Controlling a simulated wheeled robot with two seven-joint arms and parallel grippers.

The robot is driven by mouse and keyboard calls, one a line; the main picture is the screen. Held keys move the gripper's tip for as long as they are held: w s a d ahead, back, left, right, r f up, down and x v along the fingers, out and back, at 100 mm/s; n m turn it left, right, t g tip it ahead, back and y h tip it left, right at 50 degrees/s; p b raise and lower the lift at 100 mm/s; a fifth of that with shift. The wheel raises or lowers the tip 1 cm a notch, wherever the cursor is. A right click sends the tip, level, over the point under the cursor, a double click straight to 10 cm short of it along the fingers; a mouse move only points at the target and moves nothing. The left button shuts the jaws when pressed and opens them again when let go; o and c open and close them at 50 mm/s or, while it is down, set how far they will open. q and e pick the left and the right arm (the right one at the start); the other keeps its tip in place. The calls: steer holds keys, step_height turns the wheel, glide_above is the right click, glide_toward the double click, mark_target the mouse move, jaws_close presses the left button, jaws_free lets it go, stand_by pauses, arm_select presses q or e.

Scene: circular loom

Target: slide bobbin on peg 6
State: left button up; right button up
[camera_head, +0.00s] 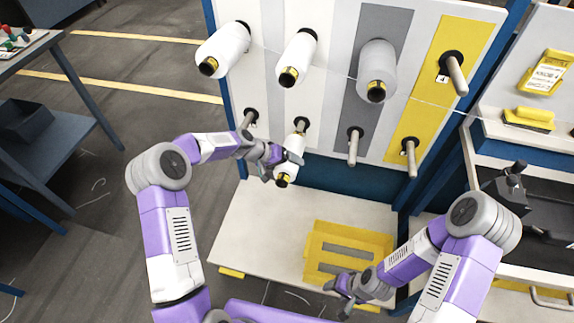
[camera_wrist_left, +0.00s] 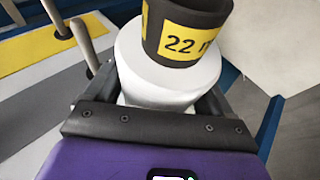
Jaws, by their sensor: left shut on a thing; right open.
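The bobbin (camera_head: 291,158) is white with a dark core and yellow band, held by my left gripper (camera_head: 281,164), which is shut on it. In the left wrist view, the bobbin (camera_wrist_left: 165,80) sits between the fingers, its yellow band reading "22" and a partly hidden mark. The bobbin is roughly in line with the second lower peg from the left (camera_head: 301,125), whose base and a short shaft length show above it. Whether the bobbin is around the peg or just in front of its tip, I cannot tell. My right gripper (camera_head: 342,287) is open and empty, low near the yellow tray.
Three bobbins (camera_head: 225,48) (camera_head: 297,58) (camera_head: 376,72) hang on the upper row; the upper right peg (camera_head: 455,73) is bare. Lower pegs (camera_head: 248,120) (camera_head: 354,147) (camera_head: 409,158) are bare. A thin thread crosses the panel.

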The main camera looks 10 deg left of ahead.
arm_select(q)
steer(key=shift+w, duration=0.15)
steer(key=shift+w+d+f+b, duration=0.1)
steer(key=shift+w+b, duration=0.3)
steer(key=shift+w, duration=1.95)
steer(key=shift+w, duration=0.15)
steer(key=shift+w, duration=0.25)
steer(key=o, duration=1.7)
steer(key=p+v, duration=0.1)
steer(key=v, duration=0.6)
steer(key=shift+r, duration=0.25)
